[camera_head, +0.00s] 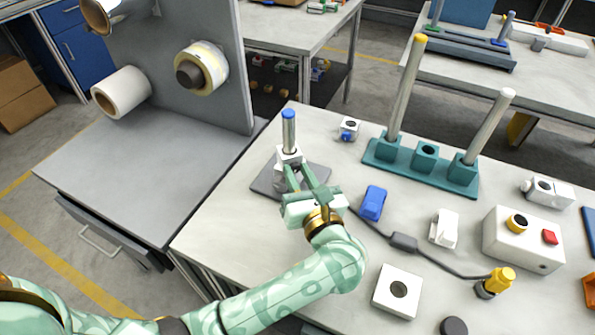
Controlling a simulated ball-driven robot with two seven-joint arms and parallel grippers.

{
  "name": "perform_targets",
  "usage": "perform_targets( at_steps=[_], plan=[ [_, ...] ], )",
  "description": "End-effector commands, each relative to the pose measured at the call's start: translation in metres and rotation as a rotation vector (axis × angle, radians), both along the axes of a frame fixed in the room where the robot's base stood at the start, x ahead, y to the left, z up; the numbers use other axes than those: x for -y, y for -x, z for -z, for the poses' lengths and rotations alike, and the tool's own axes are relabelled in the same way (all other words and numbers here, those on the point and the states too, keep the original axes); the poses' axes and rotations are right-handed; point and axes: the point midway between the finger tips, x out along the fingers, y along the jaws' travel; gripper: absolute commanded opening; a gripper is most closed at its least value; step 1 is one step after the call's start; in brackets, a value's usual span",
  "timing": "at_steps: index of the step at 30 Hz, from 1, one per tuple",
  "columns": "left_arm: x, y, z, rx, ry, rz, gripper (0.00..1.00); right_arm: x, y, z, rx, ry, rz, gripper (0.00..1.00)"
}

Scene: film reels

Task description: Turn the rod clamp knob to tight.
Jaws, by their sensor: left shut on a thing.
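The rod clamp (289,154) is a white block around a short upright metal rod with a blue cap (289,128). It stands on a dark grey base plate (268,184) at the left part of the light worktable. The knob's turned position cannot be read. My right gripper is not in view.
A teal stand (424,164) with two tilted-looking rods stands behind right. A small white clamp (349,128), a blue block (373,203), a white socket block (398,291) and a button box (523,238) lie around. A grey upright panel (228,95) rises at left.

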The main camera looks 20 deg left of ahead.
Motion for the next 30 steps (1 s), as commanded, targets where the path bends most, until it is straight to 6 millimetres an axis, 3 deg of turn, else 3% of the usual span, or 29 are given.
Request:
perform_targets(
  at_steps=[10,29,30],
  plan=[
    [0.0,0.0,-0.002,-0.126,-0.135,-0.001,0.0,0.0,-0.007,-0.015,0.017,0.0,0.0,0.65],
    [0.0,0.0,0.0,-0.162,-0.174,0.0,0.0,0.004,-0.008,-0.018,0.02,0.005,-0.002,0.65],
    [0.001,0.0,0.0,-0.162,-0.174,0.0,0.34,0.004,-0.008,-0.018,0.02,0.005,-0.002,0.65]
  ],
)
